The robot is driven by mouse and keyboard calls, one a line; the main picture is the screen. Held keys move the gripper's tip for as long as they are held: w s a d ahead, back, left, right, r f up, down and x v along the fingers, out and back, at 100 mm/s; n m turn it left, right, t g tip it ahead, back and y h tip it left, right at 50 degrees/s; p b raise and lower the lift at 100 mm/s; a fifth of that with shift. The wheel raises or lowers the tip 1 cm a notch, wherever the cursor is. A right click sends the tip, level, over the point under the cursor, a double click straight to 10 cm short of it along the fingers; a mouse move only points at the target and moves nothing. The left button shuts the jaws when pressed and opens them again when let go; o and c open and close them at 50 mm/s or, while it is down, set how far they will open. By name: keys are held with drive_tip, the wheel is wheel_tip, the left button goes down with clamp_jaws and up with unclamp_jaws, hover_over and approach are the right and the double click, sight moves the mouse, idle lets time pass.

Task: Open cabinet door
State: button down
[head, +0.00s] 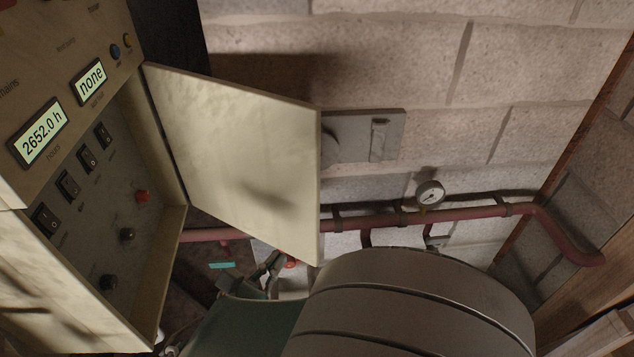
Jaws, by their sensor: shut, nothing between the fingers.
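The cabinet (172,235) is a pale cream metal box at the left. Its door (235,150) stands swung out to the right, joined to the box along its left edge. The inside is exposed, with a row of black rocker switches (88,158), a red knob (142,196) and black knobs (127,235). My gripper (272,266) shows small and dark below the door's lower edge, partly hidden behind my large grey arm links. Its fingers look closed, with nothing visible between them. A soft shadow lies on the door's face. I cannot tell whether the gripper touches the door.
Above the switches, the panel has two lit displays (38,132) reading "2652.0 h" and "none". A red pipe (470,214) with a round gauge (430,193) runs along the block wall behind. A grey wall plate (385,135) sits right of the door. Wooden boards (590,320) are at lower right.

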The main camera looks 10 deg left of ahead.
sight(314, 210)
drive_tip(key=x, duration=1.1)
